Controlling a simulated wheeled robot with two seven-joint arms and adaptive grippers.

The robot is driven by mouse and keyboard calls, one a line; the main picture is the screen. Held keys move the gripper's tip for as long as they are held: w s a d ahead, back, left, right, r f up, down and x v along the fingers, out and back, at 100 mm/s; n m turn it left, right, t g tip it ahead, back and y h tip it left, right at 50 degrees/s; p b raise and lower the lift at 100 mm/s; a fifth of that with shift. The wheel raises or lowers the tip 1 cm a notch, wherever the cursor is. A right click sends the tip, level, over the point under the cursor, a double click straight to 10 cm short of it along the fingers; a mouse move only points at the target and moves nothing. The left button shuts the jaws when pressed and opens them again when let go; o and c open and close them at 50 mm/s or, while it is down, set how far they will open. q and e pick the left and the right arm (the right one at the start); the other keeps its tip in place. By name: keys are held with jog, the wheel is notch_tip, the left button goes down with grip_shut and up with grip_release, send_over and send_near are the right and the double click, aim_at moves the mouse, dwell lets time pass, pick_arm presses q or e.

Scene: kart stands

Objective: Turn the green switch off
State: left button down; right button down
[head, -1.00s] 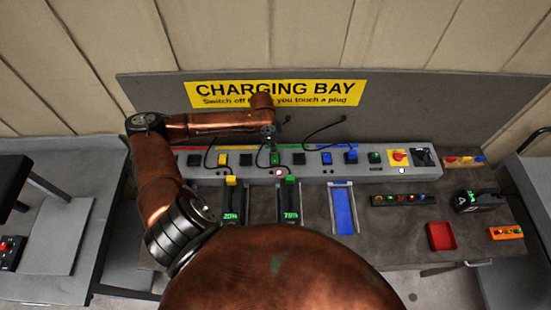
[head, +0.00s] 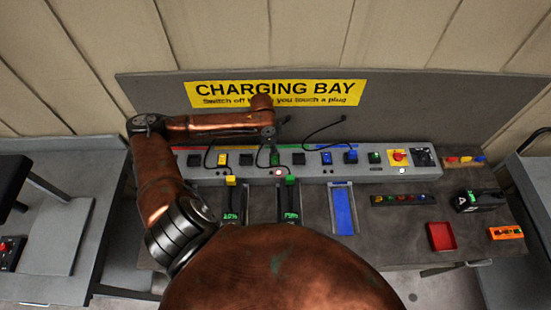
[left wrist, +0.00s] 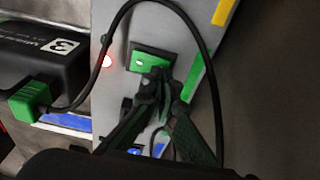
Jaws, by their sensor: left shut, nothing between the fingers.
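The green switch (left wrist: 146,61) sits in a black frame on the grey panel in the left wrist view, with a small white mark on its face. In the head view the green switch (head: 275,158) is below my left arm's end. My left gripper (left wrist: 160,80) is shut and empty, its fingertips at the lower edge of the green switch; I cannot tell whether they touch it. In the head view the left gripper (head: 269,136) is over the panel, its tips hard to make out. A red light (left wrist: 107,60) glows beside the switch. My right gripper is out of view.
A black cable loops around the switch area to a green plug (left wrist: 32,101) at a black battery (left wrist: 42,55). The grey panel (head: 220,173) also carries yellow and blue switches and a red knob (head: 400,155). A red tray (head: 441,237) lies at the right.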

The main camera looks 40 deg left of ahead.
pick_arm(q)
jog(key=shift+f, duration=0.6)
dwell(0.3)
notch_tip(320, 180, up, 7)
jog(key=p, duration=0.8)
jog(key=shift+r, duration=0.1)
dwell(0.5)
